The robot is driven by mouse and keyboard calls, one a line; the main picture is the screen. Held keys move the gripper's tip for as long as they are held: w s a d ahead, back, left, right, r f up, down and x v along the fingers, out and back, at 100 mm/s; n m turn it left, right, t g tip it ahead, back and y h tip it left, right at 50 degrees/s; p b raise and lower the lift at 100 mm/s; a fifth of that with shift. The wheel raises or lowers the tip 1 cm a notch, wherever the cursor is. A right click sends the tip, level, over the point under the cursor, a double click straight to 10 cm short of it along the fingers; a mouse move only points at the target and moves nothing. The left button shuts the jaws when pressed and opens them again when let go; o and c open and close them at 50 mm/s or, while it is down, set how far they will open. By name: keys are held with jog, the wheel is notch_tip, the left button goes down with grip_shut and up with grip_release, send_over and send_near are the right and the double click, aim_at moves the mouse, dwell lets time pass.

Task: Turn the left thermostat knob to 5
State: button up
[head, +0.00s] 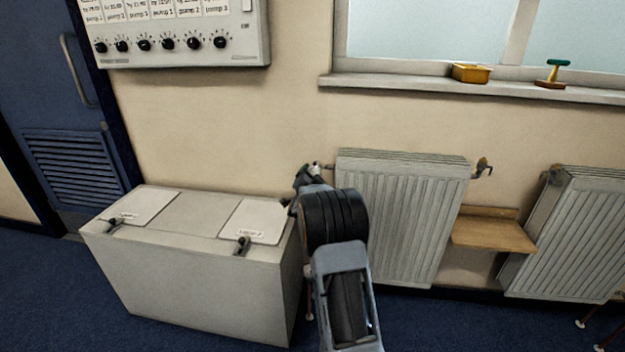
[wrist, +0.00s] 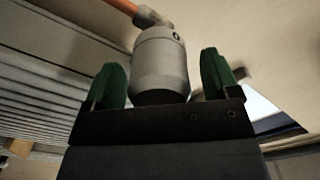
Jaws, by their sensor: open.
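The thermostat knob (wrist: 160,62) is a grey-white cylinder with a small dark mark near its top in the wrist view. It sits between the two green fingers of my gripper (wrist: 163,84), with a visible gap on each side. The fingers are open. A copper pipe (wrist: 122,6) meets a fitting at the knob's far end. In the head view my gripper (head: 303,180) is at the upper left of the left radiator (head: 400,210), mostly hidden by my arm, and the knob cannot be made out clearly. The number the knob is set to is not readable.
A white lidded chest (head: 195,290) stands left of my arm. A wooden shelf (head: 493,236) lies between the left radiator and a second radiator (head: 575,235). A windowsill (head: 420,88) holds a yellow box (head: 471,74) and a green-handled tool (head: 555,72). A control panel (head: 180,45) hangs upper left.

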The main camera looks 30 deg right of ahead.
jog(key=shift+c, duration=0.4)
jog(key=c, duration=0.8)
jog(key=shift+c, duration=0.2)
jog(key=n+p, duration=0.1)
jog(key=n, duration=0.5)
jog(key=shift+r+p, duration=0.15)
jog(key=shift+p, duration=0.2)
jog(key=n+p, duration=0.2)
jog(key=n, duration=0.4)
